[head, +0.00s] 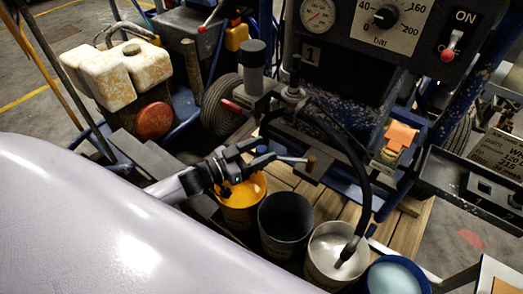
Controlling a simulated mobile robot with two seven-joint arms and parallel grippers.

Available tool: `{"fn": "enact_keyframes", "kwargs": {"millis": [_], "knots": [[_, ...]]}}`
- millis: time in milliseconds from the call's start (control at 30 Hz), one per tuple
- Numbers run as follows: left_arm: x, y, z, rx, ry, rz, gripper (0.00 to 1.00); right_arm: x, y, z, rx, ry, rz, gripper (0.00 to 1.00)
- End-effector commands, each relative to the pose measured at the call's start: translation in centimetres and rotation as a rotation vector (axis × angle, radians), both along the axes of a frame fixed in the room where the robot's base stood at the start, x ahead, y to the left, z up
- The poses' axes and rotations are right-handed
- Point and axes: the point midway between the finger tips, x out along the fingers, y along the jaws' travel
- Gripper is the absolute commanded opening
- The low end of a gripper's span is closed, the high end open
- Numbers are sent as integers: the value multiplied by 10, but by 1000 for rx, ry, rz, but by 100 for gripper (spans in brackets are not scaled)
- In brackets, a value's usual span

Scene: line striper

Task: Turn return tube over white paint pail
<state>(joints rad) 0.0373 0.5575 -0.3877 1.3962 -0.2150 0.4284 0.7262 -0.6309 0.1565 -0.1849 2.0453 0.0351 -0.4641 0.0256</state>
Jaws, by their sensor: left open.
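The return tube (361,185) is a black curved hose that comes off the machine and bends down. Its pale lower end appears to be over or inside the white paint pail (318,262), near the pail's right side; I cannot tell whether it touches the paint. My left gripper (268,154) is open above the yellow paint pail (240,215), left of the tube and apart from it. Its fingers point right, near a thin lever with a brown knob (311,161); I cannot tell whether they touch it. My right gripper is not in view.
A dark pail (286,222) stands between the yellow and white pails, and a blue pail (395,277) stands right of the white one. Wooden slats (335,205) lie behind them. The control panel (400,25) with gauge and switch is above. A tray (475,185) juts in at right.

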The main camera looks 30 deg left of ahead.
Motion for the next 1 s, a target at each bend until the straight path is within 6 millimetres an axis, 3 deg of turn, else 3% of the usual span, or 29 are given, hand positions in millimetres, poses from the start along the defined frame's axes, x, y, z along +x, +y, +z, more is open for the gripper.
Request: {"fn": "enact_keyframes", "kwargs": {"millis": [367, 533, 567, 1000], "knots": [[5, -4, 0, 0, 1, 0, 57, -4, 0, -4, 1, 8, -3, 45], [5, -3, 0, 1, 1, 0, 5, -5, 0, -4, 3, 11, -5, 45], [5, -3, 0, 1, 1, 0, 0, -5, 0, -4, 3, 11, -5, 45], [7, -12, 1, -2, 1, 20, 0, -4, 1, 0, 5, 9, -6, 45]]}}
